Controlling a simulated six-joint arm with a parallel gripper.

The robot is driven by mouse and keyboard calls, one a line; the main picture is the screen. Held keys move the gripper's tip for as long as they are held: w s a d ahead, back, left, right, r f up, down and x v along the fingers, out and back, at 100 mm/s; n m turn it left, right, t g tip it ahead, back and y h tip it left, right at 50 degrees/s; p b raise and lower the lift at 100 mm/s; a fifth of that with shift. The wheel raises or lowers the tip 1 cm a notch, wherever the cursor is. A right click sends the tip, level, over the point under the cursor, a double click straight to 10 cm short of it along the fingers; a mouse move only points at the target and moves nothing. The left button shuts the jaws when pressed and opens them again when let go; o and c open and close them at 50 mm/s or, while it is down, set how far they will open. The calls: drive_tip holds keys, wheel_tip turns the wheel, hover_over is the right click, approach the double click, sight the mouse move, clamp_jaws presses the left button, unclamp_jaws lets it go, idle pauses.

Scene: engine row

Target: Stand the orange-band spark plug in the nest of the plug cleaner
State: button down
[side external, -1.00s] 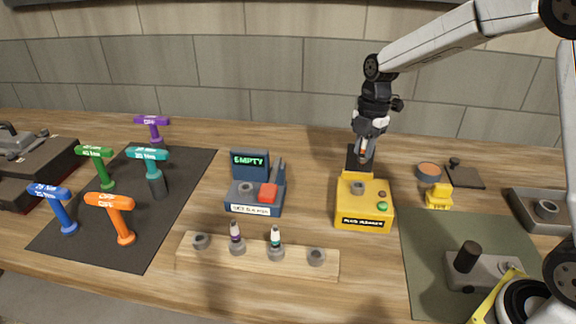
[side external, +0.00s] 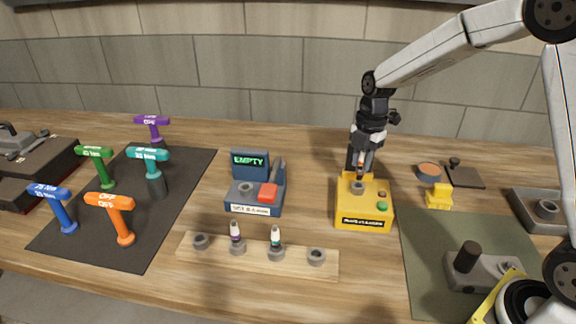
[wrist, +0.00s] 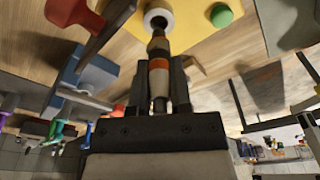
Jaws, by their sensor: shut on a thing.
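The orange-band spark plug (wrist: 158,66) is held between the fingers of my gripper (wrist: 160,90) in the wrist view. Its far end points at the round grey nest (wrist: 157,18) of the yellow plug cleaner (wrist: 190,25). In the side view my gripper (side external: 364,160) is just above the cleaner (side external: 364,212), with the plug's tip close over the nest (side external: 358,187). I cannot tell whether the tip is inside the nest or just above it.
A wooden rack (side external: 257,262) holds two other plugs, purple-banded (side external: 236,233) and teal-banded (side external: 275,238). A blue tester (side external: 252,205) reads EMPTY. Several T-handle tools stand on a dark mat (side external: 195,190). A yellow block (side external: 439,196) is right of the cleaner.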

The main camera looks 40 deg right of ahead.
sight(360, 170)
drive_tip(key=shift+f, duration=1.55)
drive_tip(key=shift+f, duration=0.1)
drive_tip(key=shift+c, duration=2.3)
unclamp_jaws()
drive_tip(key=shift+w+d+r, duration=0.1)
drive_tip(key=shift+d+r, duration=0.05)
drive_tip(key=shift+r, duration=1.15)
drive_tip(key=shift+s+d+r, duration=0.1)
drive_tip(key=shift+d+r, duration=0.1)
drive_tip(key=shift+r, duration=1.1)
drive_tip(key=shift+w+d+r, duration=0.1)
drive_tip(key=shift+d+r, duration=0.05)
drive_tip(key=shift+r, duration=1.15)
